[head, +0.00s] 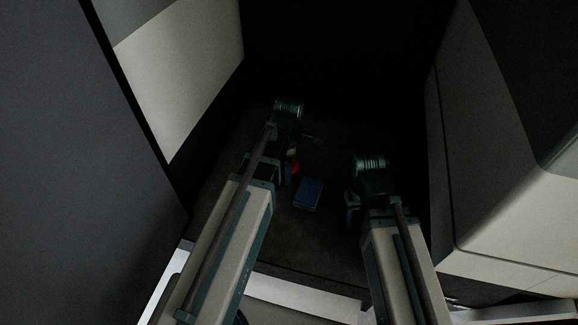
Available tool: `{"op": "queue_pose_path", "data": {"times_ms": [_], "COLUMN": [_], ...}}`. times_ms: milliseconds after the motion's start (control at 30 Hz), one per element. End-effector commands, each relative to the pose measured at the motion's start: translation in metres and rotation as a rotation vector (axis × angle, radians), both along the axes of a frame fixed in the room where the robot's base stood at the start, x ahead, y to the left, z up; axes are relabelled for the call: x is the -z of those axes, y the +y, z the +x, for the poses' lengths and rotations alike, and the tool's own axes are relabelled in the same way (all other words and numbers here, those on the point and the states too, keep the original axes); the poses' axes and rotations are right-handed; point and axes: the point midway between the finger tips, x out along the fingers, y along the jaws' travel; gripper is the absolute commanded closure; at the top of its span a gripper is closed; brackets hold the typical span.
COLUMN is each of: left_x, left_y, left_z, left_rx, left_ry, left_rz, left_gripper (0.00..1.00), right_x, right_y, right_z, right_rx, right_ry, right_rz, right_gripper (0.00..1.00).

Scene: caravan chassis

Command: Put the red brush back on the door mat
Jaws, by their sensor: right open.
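A small red patch, which may be the red brush (295,167), shows right beside my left gripper (287,175), partly hidden by it. I cannot tell whether the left gripper touches or holds it. My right gripper (351,206) is open, to the right of the red patch and apart from it. A dark brownish floor surface (318,242) lies under both grippers. The picture is too dark to make out the door mat's outline on it.
A blue flat box-like thing (308,194) lies on the dark floor between my two grippers. A pale-and-dark cabinet (500,170) stands on the right. Pale panels (185,65) and a dark grey wall (75,170) stand on the left. The back is black.

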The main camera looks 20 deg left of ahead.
Motion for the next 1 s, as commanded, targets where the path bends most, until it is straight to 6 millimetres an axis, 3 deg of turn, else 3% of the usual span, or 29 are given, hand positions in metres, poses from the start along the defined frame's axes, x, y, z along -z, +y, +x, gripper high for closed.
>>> {"op": "queue_pose_path", "data": {"times_ms": [267,800,1000], "left_x": [-0.019,-0.100,-0.122], "left_y": [0.000,0.000,0.000], "left_z": [0.000,0.000,0.000], "left_rx": [0.000,0.000,0.000], "left_ry": [0.000,0.000,0.000], "left_rz": [0.000,0.000,0.000], "left_gripper": [0.00,0.00,0.00], "right_x": [-0.019,-0.100,-0.122], "right_y": [0.000,0.000,0.000], "right_z": [0.000,0.000,0.000], "right_rx": [0.000,0.000,0.000], "right_ry": [0.000,0.000,0.000], "right_rz": [0.000,0.000,0.000], "right_gripper": [0.50,0.50,0.50]}}
